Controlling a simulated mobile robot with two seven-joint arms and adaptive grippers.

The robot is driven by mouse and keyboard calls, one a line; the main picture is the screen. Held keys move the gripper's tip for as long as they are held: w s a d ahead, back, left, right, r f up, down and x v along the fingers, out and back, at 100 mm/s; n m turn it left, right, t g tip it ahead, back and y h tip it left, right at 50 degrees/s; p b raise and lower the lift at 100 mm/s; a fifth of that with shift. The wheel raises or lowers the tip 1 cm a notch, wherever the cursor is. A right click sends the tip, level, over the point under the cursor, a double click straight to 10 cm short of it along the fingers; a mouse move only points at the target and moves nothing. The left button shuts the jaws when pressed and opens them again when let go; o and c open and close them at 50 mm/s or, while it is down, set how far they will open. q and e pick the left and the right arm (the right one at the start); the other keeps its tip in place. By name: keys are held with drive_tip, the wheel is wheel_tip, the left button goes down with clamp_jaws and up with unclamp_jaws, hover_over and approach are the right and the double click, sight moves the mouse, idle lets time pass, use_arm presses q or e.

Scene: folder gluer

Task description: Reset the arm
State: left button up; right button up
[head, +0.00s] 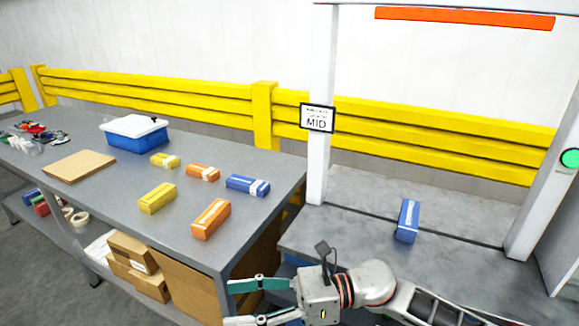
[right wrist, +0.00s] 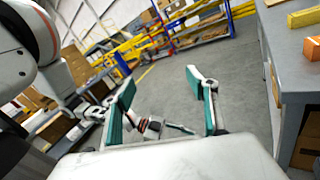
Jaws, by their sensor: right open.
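My right gripper (head: 231,303) is at the bottom of the head view, its arm coming in from the lower right. Its two teal-padded fingers are spread and point left, with nothing between them. In the right wrist view the same fingers (right wrist: 160,80) stand apart with only floor and background behind. Part of another arm of mine, with reddish rings (right wrist: 152,126), shows small between them; its jaw state is unclear. My left gripper does not show in the head view.
A grey table (head: 120,190) holds yellow, orange and blue boxes, a blue bin (head: 137,138) and a cardboard sheet (head: 80,166). The table edge lies just beyond my right gripper.

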drive_tip(key=w+d+m+t+y, duration=0.1)
drive_tip(key=w+d+m+t, duration=0.15)
drive_tip(key=m+t, duration=0.5)
drive_tip(key=w+d+m+t, duration=0.2)
drive_tip(key=w+m+t, duration=0.25)
drive_tip(key=m, duration=0.65)
drive_tip(key=w+d+f+m+t+h, duration=0.2)
drive_tip(key=d+f+m+t+h, duration=0.55)
drive_tip(key=f+m, duration=0.5)
drive_tip(key=s+d+f+m+g+h, duration=0.3)
drive_tip(key=s+d+f+m, duration=0.5)
drive_tip(key=f, duration=0.3)
drive_tip(key=s+d+f+m+g+h, duration=0.3)
drive_tip(key=s+d+f+m+h, duration=0.3)
drive_tip(key=d+f, duration=0.5)
drive_tip(key=s+m, duration=0.2)
drive_tip(key=m, duration=0.1)
drive_tip(key=shift+s+g, duration=0.35)
drive_tip(key=shift+d+r, duration=0.15)
